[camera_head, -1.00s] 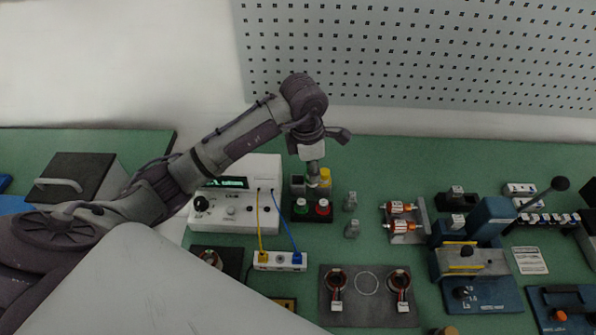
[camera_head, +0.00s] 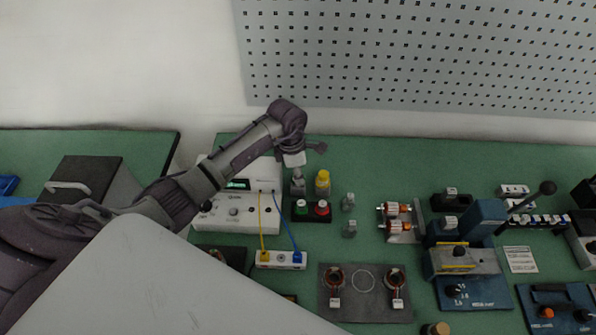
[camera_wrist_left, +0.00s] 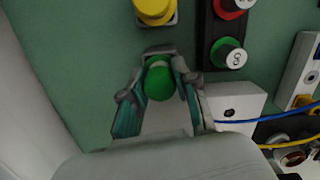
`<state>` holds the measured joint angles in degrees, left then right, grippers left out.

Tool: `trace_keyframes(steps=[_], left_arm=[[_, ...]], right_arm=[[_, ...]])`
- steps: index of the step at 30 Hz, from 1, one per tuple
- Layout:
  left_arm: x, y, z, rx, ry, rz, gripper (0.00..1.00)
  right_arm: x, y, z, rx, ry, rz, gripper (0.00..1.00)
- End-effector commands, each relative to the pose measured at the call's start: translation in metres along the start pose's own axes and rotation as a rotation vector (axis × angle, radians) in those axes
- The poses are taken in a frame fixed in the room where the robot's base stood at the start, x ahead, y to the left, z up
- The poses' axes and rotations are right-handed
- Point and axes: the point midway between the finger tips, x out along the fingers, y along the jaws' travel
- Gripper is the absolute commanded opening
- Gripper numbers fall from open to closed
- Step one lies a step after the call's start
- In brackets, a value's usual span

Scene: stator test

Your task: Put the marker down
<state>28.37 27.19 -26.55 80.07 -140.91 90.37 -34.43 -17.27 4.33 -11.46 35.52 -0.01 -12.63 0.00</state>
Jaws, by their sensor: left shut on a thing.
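My left gripper (camera_head: 296,172) is above the small grey holder (camera_head: 298,188) left of the yellow-capped marker (camera_head: 322,183). In the left wrist view, the gripper (camera_wrist_left: 160,88) is shut on the green-capped marker (camera_wrist_left: 158,78), whose rounded green top shows between the fingers. The yellow marker (camera_wrist_left: 153,10) stands just beyond it, apart from the fingers. The lower part of the held marker is hidden, so I cannot tell whether it sits in the holder. My right gripper is not in view.
A black box with a green button (camera_head: 302,208) and a red button (camera_head: 321,208) stands in front of the holders. A white tester (camera_head: 234,213) with yellow and blue leads is close on the left. Green bench is clear behind the holders.

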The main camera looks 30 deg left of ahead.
Motion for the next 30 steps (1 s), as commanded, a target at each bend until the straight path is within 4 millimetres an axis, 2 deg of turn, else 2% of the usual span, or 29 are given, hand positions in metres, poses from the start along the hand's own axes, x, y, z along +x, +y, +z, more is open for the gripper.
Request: trace_keyframes(steps=[10, 11, 15, 24, 28, 30], left_arm=[[0.010, 0.000, -0.001, 0.000, 0.000, 0.001, 0.00], [0.008, 0.000, -0.001, 0.000, -0.001, 0.001, 0.34], [0.008, 0.000, -0.001, 0.000, 0.000, 0.000, 0.55], [0.006, 0.000, 0.000, 0.000, 0.000, 0.000, 0.55], [-0.006, -0.001, 0.001, -0.001, -0.001, -0.001, 0.55], [-0.013, 0.002, 0.000, 0.000, -0.002, 0.005, 0.55]], right_arm=[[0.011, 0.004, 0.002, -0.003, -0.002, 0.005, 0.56], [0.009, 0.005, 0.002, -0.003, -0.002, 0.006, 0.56], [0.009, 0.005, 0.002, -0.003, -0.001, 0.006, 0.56], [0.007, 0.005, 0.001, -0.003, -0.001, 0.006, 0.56], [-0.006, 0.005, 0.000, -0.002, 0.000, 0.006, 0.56], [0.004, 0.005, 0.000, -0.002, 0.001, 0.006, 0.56]])
